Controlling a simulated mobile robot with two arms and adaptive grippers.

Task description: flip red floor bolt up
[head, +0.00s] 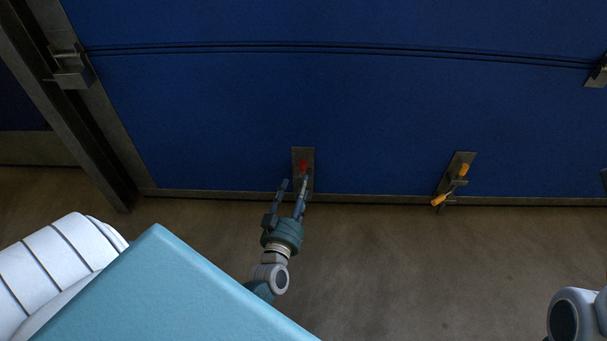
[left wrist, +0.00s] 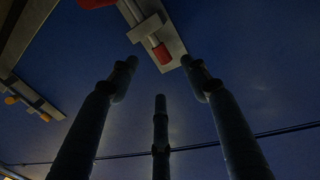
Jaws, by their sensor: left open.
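The red floor bolt (head: 303,165) is on a grey metal plate (head: 303,152) low on the blue panel. In the left wrist view the bolt (left wrist: 162,53) shows at the top, with a red end, a pale rod through a bracket, and another red part cut off by the top edge. My left gripper (head: 294,182) is open, its dark fingers spread just in front of the plate. In the left wrist view the fingers (left wrist: 160,78) point toward the bolt with nothing between them. In the head view they partly cover the bolt's lower part. My right gripper is out of view.
A yellow-handled bolt (head: 463,169) is on another plate to the right. Thin dark cables (head: 330,46) run across the blue panel (head: 380,110). A metal frame post (head: 75,110) stands at the left. The brown floor (head: 420,270) is clear.

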